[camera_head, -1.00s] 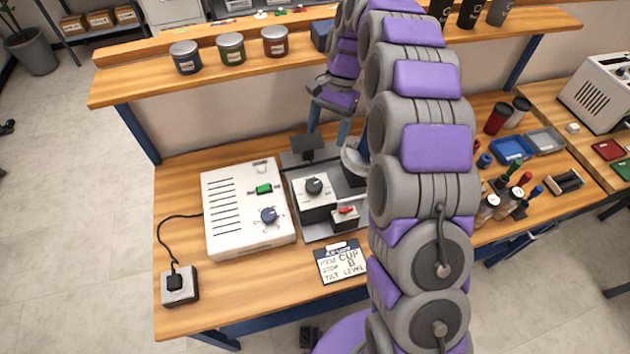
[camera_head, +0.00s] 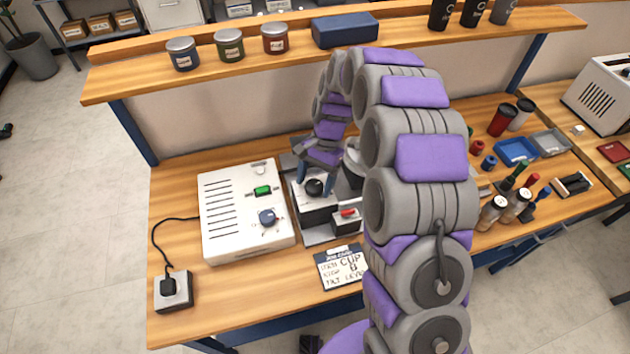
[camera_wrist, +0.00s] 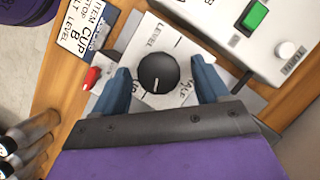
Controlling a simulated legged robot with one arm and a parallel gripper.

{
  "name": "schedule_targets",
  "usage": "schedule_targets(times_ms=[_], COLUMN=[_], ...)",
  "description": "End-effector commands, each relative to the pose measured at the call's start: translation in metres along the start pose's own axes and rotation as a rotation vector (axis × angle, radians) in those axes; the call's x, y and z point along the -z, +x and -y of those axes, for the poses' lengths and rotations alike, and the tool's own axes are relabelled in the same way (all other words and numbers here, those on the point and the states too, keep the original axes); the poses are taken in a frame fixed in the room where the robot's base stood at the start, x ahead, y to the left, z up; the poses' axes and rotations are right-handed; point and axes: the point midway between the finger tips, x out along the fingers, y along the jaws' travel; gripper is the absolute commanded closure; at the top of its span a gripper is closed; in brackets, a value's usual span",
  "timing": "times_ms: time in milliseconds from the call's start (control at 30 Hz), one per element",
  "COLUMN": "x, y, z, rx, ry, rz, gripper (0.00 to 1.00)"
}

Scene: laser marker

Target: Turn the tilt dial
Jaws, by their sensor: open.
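The tilt dial (camera_head: 314,188) is a round black knob on a pale plate atop the marker's fixture block (camera_head: 316,203). In the wrist view the dial (camera_wrist: 158,73) sits between the two blue fingers of my gripper (camera_wrist: 160,80). The fingers are open, one on each side, with a visible gap to the knob. The dial's white mark faces the lower edge of the wrist view, away from the word LEVEL (camera_wrist: 155,34) printed on the plate. My gripper (camera_head: 315,178) also shows over the block in the head view. The card (camera_head: 341,267) reads CUP, B and TILT LEVEL.
A white control box (camera_head: 240,225) with a green switch and blue knob stands left of the fixture. A red lever (camera_head: 347,213) sits just right of the block. Bottles (camera_head: 493,210) and trays are at right. A shelf (camera_head: 265,60) with tins runs behind.

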Motion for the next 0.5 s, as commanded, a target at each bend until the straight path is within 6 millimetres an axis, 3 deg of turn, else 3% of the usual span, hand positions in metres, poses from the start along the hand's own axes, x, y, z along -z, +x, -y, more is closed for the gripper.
schedule_targets(times_ms=[267, 500], x=[0.0, -0.0001], y=[0.0005, 0.0005], z=[-0.0001, -0.0002], rx=[0.0, 0.0], ry=[0.0, 0.0], rz=[0.0, 0.0], gripper=[0.27, 0.49])
